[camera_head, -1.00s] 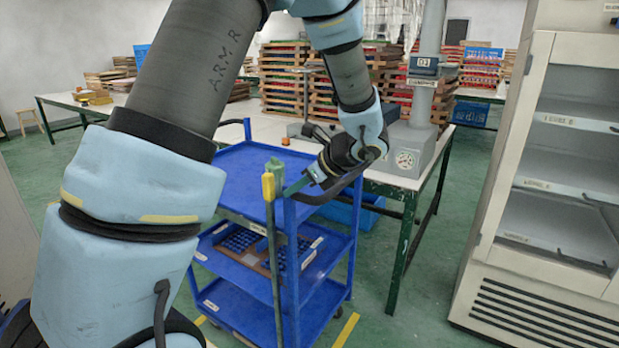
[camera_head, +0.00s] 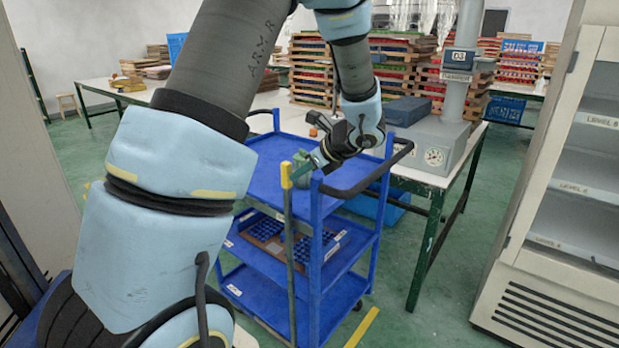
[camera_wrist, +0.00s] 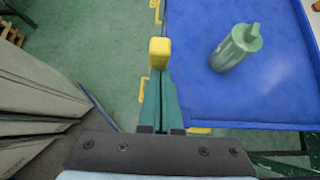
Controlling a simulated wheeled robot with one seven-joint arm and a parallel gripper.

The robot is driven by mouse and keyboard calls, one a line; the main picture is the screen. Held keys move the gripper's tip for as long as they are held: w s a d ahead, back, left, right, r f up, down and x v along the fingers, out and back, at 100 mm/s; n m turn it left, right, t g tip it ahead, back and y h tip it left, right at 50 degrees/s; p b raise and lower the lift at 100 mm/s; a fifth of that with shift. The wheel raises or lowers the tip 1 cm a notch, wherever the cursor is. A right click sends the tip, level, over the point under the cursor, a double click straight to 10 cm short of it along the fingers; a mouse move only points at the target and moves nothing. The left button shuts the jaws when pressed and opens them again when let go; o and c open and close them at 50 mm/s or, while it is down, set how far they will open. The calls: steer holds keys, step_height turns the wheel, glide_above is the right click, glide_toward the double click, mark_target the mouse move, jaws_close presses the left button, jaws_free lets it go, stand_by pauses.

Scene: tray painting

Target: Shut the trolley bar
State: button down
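The trolley bar (camera_head: 290,250) is a long grey-green rod with a yellow top, standing nearly upright at the near corner of the blue trolley (camera_head: 350,228). My gripper (camera_head: 296,176) reaches from the right with its teal fingers at the bar's yellow end. The bar's lower part is hidden there by the fingers. The trolley's top shelf (camera_wrist: 270,95) is to the right.
A green bottle (camera_wrist: 237,48) is on the top shelf, close right of the gripper. Blue-studded trays (camera_head: 265,228) lie on the middle shelf. A long table (camera_head: 425,190) stands behind, and a white shelving cabinet (camera_head: 545,260) at the right. Green floor is open between them.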

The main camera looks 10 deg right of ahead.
steer(key=w+a+p, duration=0.1)
steer(key=w+a, duration=1.4)
steer(key=w, duration=0.1)
steer(key=shift+a, duration=0.15)
steer(key=shift+w+a+r, duration=0.1)
steer(key=shift+r, duration=0.05)
